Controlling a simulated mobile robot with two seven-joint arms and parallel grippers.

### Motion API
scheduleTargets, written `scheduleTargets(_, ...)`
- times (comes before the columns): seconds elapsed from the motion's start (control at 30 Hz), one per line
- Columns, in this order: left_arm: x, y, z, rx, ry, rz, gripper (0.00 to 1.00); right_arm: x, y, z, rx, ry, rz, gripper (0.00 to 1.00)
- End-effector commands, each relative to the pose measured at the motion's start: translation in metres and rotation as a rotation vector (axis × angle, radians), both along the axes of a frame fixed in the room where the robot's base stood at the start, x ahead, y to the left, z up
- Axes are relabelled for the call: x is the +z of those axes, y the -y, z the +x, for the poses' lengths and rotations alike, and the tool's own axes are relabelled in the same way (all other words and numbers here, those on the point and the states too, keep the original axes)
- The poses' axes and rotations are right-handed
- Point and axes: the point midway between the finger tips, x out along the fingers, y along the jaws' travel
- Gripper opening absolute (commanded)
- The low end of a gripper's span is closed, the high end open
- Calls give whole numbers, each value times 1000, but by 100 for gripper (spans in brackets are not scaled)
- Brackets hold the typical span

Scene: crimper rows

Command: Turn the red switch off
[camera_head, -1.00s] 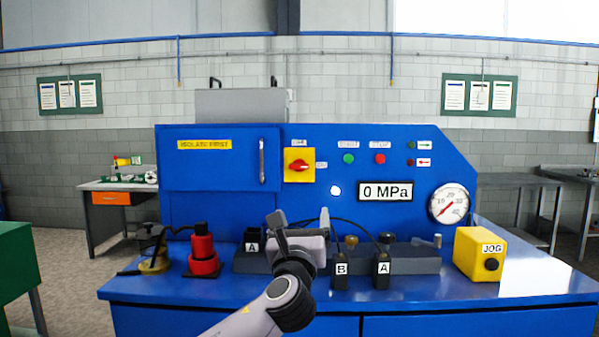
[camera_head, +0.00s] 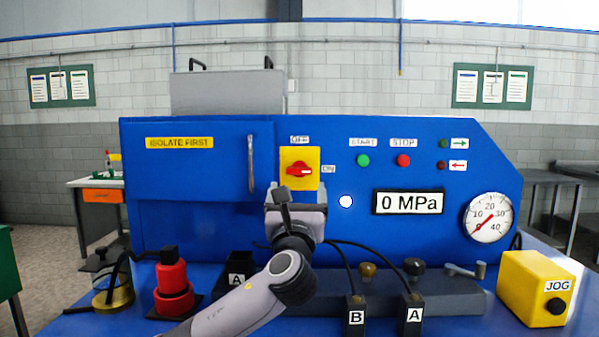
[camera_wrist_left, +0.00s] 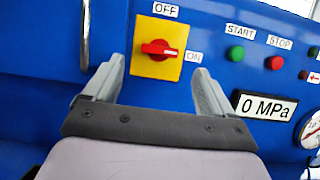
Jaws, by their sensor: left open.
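The red switch (camera_head: 299,171) is a rotary knob on a yellow plate on the blue machine's front panel. OFF is marked above it and ON to its right. The knob lies about level, its pale mark toward ON. In the left wrist view the switch (camera_wrist_left: 158,49) sits ahead, between the two fingers. My left gripper (camera_wrist_left: 155,88) is open and empty, its fingers apart on either side of the yellow plate, not visibly touching the knob. In the head view my left gripper (camera_head: 296,193) is just below the plate. My right gripper is not in view.
The machine's display (camera_head: 408,202) reads 0 MPa, with a gauge (camera_head: 488,218) to its right. A door handle (camera_head: 251,163) stands left of the switch. On the bench are a red cylinder (camera_head: 172,280), black pendants marked B (camera_head: 356,314) and A (camera_head: 411,312), and a yellow JOG box (camera_head: 537,287).

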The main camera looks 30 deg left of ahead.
Motion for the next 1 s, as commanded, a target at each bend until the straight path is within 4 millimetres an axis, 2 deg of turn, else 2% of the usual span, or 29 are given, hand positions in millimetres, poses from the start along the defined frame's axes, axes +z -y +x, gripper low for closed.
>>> scheduleTargets(0.17, 5, -4, 7, 1, 1, 1, 85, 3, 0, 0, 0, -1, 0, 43)
scheduleTargets(0.6, 25, -30, 49, 1, 0, 0, 85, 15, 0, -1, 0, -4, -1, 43)
scheduleTargets(1.0, 27, -34, 56, -1, 0, 0, 85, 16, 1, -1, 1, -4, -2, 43)
